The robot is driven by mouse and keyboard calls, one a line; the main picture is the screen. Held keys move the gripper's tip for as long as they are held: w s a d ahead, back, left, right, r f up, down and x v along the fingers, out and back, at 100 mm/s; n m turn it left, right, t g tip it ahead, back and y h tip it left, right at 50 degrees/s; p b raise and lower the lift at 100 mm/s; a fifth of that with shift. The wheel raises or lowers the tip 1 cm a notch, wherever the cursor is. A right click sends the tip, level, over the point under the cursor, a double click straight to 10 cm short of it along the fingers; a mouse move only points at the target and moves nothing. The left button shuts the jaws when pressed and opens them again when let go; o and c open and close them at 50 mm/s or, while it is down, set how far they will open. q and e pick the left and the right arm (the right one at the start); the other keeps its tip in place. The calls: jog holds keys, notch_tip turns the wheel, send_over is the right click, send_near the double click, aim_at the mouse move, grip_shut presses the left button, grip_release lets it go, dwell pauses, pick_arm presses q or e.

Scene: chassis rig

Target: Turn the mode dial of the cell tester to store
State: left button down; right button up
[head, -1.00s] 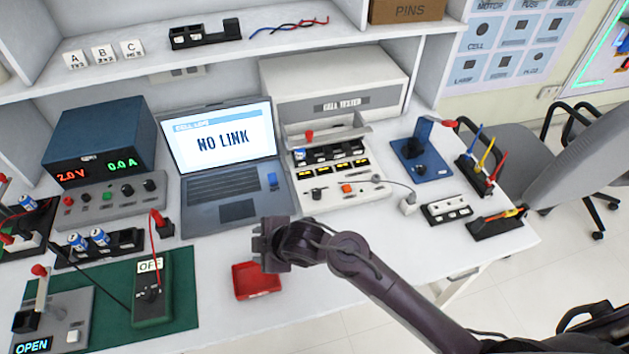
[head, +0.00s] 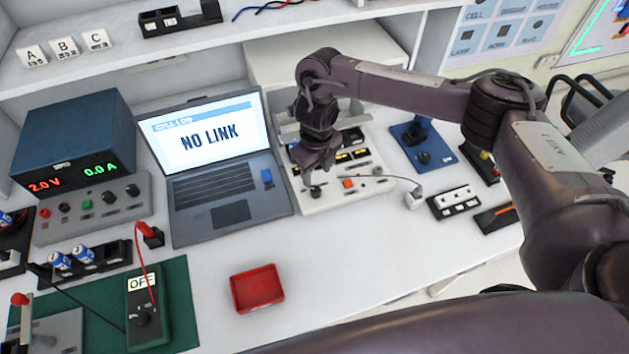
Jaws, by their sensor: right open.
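The cell tester (head: 341,203) is a white instrument at the back of the bench, right of the laptop. Its mode dial (head: 314,191) is a small dark knob at the front left of the panel, partly hidden by my gripper. I cannot read its setting. An orange button (head: 348,183) sits to the dial's right. My right gripper (head: 313,174) is open and points down just above the dial. I cannot tell whether its fingers touch the knob. My right arm hides part of the tester's cell bays and its name plate. My left gripper is not in view.
A laptop (head: 232,215) reading NO LINK stands close on the left. A blue stand (head: 424,157), a white-topped block (head: 454,202) and a white plug (head: 413,198) on a cable lie to the right. A red tray (head: 257,288) sits in front, with clear bench around it.

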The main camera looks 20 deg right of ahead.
aim_at(316, 189)
notch_tip(316, 189, down, 5)
jog(key=shift+a+f+p, duration=0.1)
jog(key=shift+f+p, duration=0.05)
jog(key=shift+p, duration=0.35)
jog(key=shift+f, duration=0.65)
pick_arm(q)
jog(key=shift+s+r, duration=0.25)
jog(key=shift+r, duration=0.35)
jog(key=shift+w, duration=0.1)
pick_arm(e)
jog(key=shift+c, duration=1)
jog(key=c, duration=0.8)
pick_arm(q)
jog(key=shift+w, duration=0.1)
